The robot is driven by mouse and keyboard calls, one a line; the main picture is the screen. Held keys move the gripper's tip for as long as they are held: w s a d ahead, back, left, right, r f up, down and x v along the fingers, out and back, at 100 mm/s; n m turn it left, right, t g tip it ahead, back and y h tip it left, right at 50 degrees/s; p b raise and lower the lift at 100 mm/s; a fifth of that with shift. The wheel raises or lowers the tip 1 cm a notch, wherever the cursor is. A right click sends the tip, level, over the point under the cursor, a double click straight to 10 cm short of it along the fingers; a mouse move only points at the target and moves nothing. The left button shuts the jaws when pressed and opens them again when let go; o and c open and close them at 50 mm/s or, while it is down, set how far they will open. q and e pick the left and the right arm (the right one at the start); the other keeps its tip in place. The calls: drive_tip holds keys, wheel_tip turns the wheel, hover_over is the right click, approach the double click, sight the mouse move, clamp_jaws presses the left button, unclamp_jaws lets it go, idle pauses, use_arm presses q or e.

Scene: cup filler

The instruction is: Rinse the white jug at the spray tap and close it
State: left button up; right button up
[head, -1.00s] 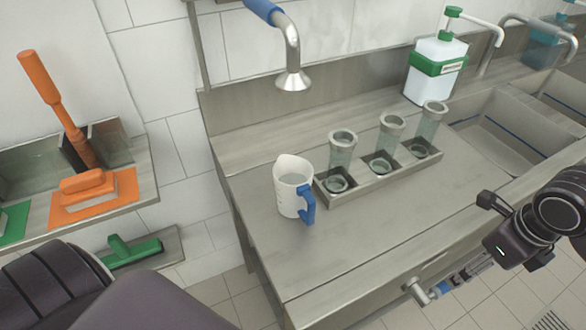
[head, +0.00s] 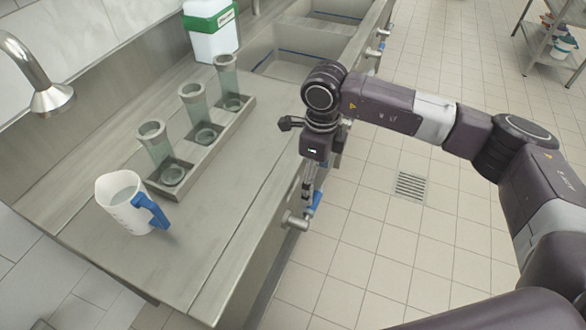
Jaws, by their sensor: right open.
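The white jug (head: 127,204) with a blue handle stands upright on the steel counter, its open top showing a grey, shiny inside. The spray tap's head (head: 52,98) hangs over the counter at upper left, to the left of and above the jug, not over it in the picture. A metal valve (head: 295,221) with a blue lever (head: 315,202) sticks out from the counter's front. My right gripper (head: 309,188) points down at this lever, open, its fingers close beside it; whether they touch it I cannot tell. My left gripper is not in view.
A steel rack (head: 216,135) with several glass tubes stands beside the jug. A white and green dispenser bottle (head: 212,32) stands behind, by the sink basin (head: 283,62). More valves line the front edge. The tiled floor (head: 345,265) is clear around a drain grate (head: 410,186).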

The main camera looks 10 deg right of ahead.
sight(315, 198)
drive_tip(key=shift+f+p, duration=0.7)
drive_tip(key=shift+f, duration=3.15)
drive_tip(key=c, duration=1.3)
drive_tip(key=shift+c, duration=0.2)
drive_tip(key=shift+d+f+g+b, duration=0.1)
drive_tip(key=shift+f+g+b, duration=0.25)
drive_tip(key=shift+b, duration=0.2)
drive_tip(key=f+g+y+b, duration=0.1)
drive_tip(key=b, duration=0.2)
drive_tip(key=shift+w+f+g, duration=0.1)
drive_tip(key=shift+f+g, duration=0.1)
drive_tip(key=shift+g, duration=0.05)
drive_tip(key=shift+f+g+y+b, duration=0.1)
drive_tip(key=shift+g+y+b, duration=0.2)
drive_tip(key=shift+y+b, duration=0.25)
